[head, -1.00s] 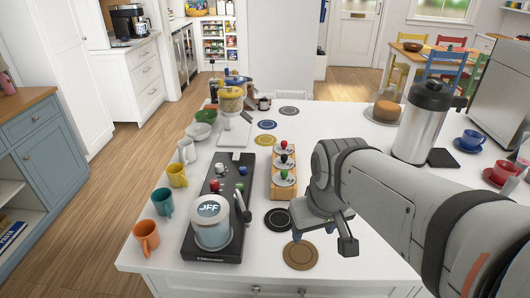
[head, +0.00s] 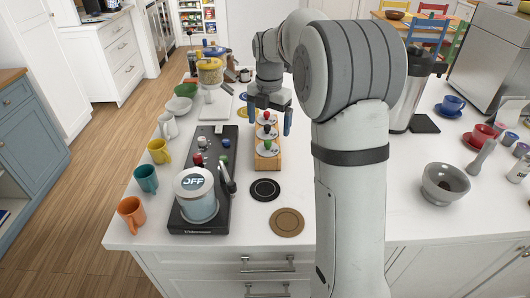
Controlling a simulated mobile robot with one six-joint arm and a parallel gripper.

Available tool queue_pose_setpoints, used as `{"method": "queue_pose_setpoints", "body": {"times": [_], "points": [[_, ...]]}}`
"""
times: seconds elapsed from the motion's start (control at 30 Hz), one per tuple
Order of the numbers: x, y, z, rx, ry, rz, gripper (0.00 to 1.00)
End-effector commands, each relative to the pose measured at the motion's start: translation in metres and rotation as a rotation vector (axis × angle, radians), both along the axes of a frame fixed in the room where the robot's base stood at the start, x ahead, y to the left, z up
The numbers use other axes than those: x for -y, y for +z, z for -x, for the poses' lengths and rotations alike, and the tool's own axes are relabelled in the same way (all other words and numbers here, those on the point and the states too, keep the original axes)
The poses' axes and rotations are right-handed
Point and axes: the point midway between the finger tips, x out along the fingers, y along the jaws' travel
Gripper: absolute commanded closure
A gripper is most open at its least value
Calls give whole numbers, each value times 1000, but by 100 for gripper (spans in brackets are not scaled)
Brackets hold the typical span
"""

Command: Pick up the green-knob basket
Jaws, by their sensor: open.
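A narrow wooden rack (head: 268,163) stands on the white counter and holds three baskets in a row. The green-knob basket (head: 267,147) is the nearest. Behind it is one with a black knob (head: 267,129), and farthest is one with a red knob (head: 266,116). My gripper (head: 269,120) is open and points down over the far part of the rack. Its blue fingers are on either side of the row, beyond the green knob. I cannot tell its exact height above the baskets.
The black coffee machine (head: 190,212) stands left of the rack, with mugs along its left. A black coaster (head: 265,190) and a brown coaster (head: 287,222) lie in front of the rack. A grey bowl (head: 445,184) is at right. My arm hides the counter right of centre.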

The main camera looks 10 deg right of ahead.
Motion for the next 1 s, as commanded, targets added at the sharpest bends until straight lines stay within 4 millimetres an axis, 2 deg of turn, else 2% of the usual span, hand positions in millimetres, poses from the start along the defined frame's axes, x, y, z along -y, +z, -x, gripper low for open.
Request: {"method": "queue_pose_setpoints", "body": {"times": [0.37,0.63,0.93,1.0], "points": [[-1,-36,-5,-6,52,0,7],[-2,-74,-6,-6,51,0,7],[-2,-80,-6,-3,51,0,7],[-2,-80,-6,-3,51,0,12]]}}
